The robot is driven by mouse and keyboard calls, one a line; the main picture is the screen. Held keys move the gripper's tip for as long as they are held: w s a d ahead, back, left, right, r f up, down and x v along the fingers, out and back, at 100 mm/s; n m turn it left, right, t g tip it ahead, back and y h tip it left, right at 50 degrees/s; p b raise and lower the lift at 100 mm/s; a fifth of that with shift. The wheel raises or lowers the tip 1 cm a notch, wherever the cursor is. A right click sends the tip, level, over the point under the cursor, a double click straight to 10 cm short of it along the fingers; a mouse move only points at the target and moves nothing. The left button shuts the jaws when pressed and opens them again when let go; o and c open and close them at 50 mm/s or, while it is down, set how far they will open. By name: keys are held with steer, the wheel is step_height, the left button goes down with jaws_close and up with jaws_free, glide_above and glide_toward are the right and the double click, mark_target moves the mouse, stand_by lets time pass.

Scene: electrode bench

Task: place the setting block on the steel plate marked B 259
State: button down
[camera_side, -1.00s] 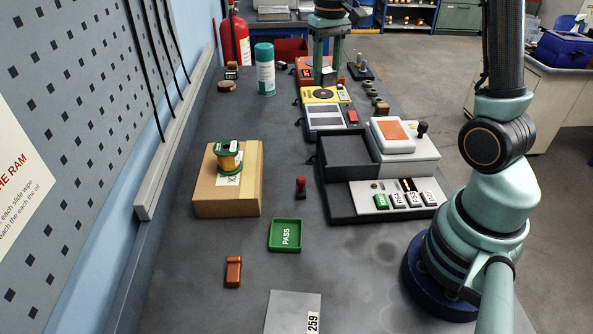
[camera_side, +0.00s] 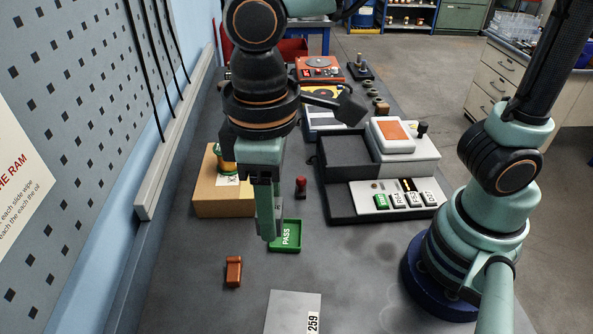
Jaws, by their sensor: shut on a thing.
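The steel plate (camera_side: 287,310) lies flat at the bottom edge of the view, partly cut off. Its label shows "259"; the letter is out of view. The plate's visible top is bare. My gripper (camera_side: 268,238) points down, behind the plate and just left of the green PASS tray, overlapping it in the picture. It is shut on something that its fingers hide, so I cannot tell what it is. No object is clearly recognisable as the setting block. A copper-coloured block (camera_side: 233,271) lies on the bench left of the plate, apart from my gripper.
The green PASS tray (camera_side: 291,237), a cardboard box (camera_side: 212,204) with a spool on it and a small red-topped peg (camera_side: 300,187) stand close to my gripper. A dark tray (camera_side: 340,163) and a grey unit (camera_side: 420,151) are to the right.

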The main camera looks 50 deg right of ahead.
steer(key=n, duration=0.1)
glide_above(292, 325)
steer(key=shift+n, duration=0.3)
step_height(292, 325, down, 20)
steer(key=shift+f, duration=0.15)
steer(key=shift+f, duration=0.2)
steer(key=shift+c, duration=2.2)
jaws_free()
steer(key=shift+r, duration=0.1)
